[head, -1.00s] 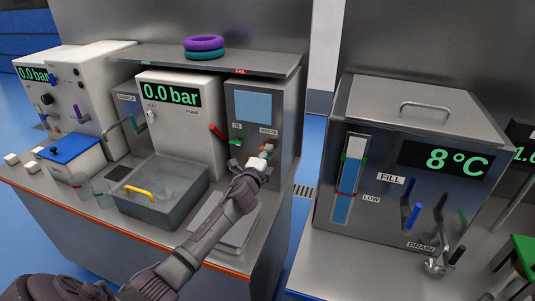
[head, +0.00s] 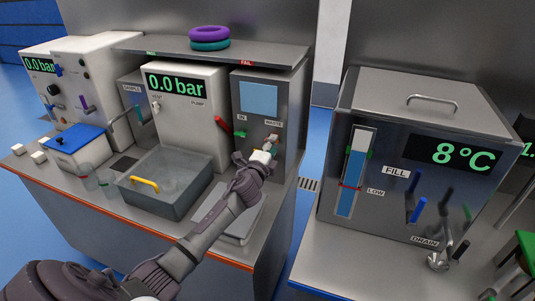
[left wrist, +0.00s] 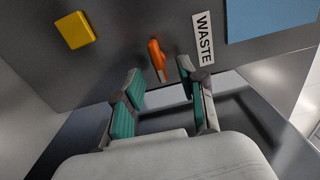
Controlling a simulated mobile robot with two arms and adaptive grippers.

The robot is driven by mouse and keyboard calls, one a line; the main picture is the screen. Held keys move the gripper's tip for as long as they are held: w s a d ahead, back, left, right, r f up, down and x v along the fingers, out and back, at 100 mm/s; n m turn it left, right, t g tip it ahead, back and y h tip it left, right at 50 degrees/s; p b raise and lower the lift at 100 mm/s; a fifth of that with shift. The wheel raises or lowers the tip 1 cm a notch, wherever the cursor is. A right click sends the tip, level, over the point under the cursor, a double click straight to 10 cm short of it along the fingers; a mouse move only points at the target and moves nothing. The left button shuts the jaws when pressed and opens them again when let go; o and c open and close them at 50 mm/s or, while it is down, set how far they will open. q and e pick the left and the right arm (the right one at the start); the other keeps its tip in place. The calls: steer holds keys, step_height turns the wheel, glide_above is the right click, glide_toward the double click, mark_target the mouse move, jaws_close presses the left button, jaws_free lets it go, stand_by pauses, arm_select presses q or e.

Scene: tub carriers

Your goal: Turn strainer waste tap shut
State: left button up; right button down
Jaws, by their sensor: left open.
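The strainer's waste tap has an orange handle (left wrist: 157,58) beside the WASTE label in the left wrist view. The handle slants slightly on the grey panel. My left gripper (left wrist: 160,76) is open, with a teal-padded finger to each side of the handle's lower end. I cannot tell whether either finger touches it. In the head view my left gripper (head: 271,143) is at the front of the grey strainer unit (head: 284,105), just below its WASTE label, and hides most of the tap. My right gripper is not in view.
A red lever (head: 222,126) sticks out left of the strainer panel. A glassy tub with a yellow handle (head: 144,185) stands on the bench, left of my arm. A steel tank (head: 425,112) stands at right across a floor gap. Purple and teal rings (head: 209,33) lie on the shelf above.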

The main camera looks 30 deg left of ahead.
arm_select(q)
steer(key=v, duration=1.1)
steer(key=shift+s, duration=0.25)
steer(key=shift+d, duration=0.15)
